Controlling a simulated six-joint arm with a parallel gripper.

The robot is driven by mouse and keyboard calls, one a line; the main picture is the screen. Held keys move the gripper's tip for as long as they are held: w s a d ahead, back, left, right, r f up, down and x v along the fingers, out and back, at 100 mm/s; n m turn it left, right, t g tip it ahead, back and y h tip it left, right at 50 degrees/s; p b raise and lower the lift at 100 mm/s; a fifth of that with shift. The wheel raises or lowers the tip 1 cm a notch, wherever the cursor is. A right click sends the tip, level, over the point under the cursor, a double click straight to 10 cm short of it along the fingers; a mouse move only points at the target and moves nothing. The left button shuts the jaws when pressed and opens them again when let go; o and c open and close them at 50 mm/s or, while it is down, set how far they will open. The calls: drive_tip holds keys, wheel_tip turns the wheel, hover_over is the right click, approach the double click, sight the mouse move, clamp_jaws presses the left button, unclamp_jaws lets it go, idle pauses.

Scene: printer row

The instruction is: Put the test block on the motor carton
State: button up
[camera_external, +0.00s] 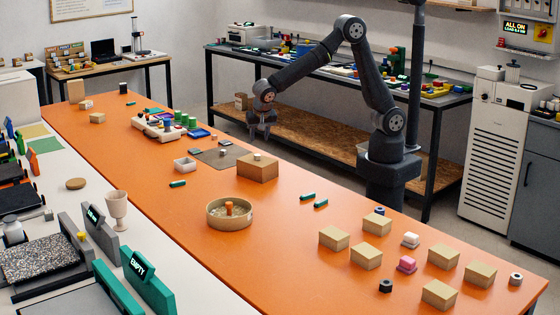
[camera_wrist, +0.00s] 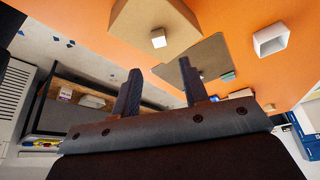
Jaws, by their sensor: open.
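A large brown box, which looks like the motor carton (camera_external: 262,172), stands mid-table. A small pale block, which looks like the test block (camera_external: 257,156), sits on its top face. In the wrist view the carton (camera_wrist: 135,25) is at the top and the pale block (camera_wrist: 158,38) shows on it, near one edge. My gripper (camera_external: 261,136) is open and empty, up behind the carton and apart from it and the block. In the wrist view its two fingers (camera_wrist: 160,70) stand apart with nothing between them.
A grey mat (camera_external: 212,160) with small items lies left of the carton, beside a white open box (camera_external: 184,165). A round tray (camera_external: 213,222) with an orange peg stands in front. Several small cartons (camera_external: 334,238) stand at the right.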

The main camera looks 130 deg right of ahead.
sight(257, 155)
drive_tip(key=shift+v, duration=1.5)
drive_tip(key=shift+f, duration=0.1)
drive_tip(key=x, duration=1.2)
drive_tip(key=shift+r, duration=1.95)
drive_tip(key=shift+f, duration=0.1)
